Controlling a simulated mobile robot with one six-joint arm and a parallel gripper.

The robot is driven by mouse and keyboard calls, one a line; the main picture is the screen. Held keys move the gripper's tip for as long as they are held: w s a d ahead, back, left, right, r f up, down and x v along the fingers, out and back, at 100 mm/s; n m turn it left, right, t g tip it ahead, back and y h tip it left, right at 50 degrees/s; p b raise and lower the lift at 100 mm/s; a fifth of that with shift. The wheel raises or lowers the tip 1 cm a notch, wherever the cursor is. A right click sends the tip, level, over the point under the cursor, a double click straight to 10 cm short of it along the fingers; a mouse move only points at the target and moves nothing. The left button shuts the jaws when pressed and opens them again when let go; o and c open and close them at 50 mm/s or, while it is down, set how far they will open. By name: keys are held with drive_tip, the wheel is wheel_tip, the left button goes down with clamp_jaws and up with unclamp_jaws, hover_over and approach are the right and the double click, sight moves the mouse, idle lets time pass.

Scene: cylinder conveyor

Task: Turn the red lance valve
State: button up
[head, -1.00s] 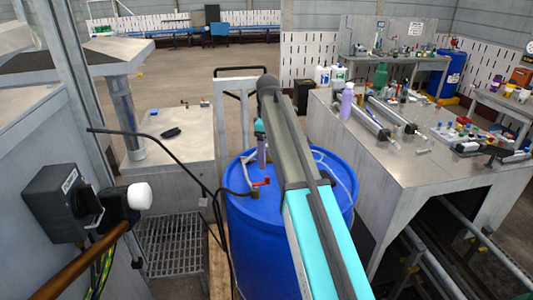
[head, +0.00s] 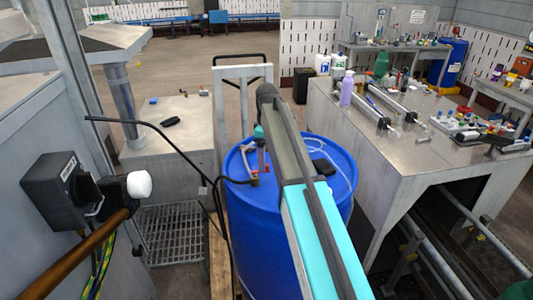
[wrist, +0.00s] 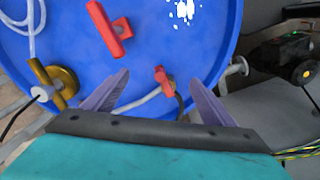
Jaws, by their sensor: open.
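The blue drum (head: 285,225) stands in front of me, and its lid fills most of the wrist view (wrist: 205,50). A small red valve handle (wrist: 161,76) on a hose fitting shows between my fingertips in the wrist view. A larger red T-shaped handle (wrist: 108,28) lies farther up on the lid. I cannot tell for certain which is the lance valve. My gripper (wrist: 160,77) is open and empty, with a purple finger on each side of the small red handle. I cannot tell whether they touch it. In the head view my arm hides part of the lid.
A brass fitting (wrist: 55,82) with a hose sits left on the lid in the wrist view. A metal workbench (head: 405,150) with bottles and tools stands right of the drum. A lower metal bench (head: 165,150) stands left. A black switch box (head: 57,190) is near left.

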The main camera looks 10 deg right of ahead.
sight(267, 164)
drive_tip(key=shift+f+b, duration=0.6)
drive_tip(key=shift+f, duration=1.3)
drive_tip(key=c, duration=1.9)
drive_tip(key=o, duration=0.3)
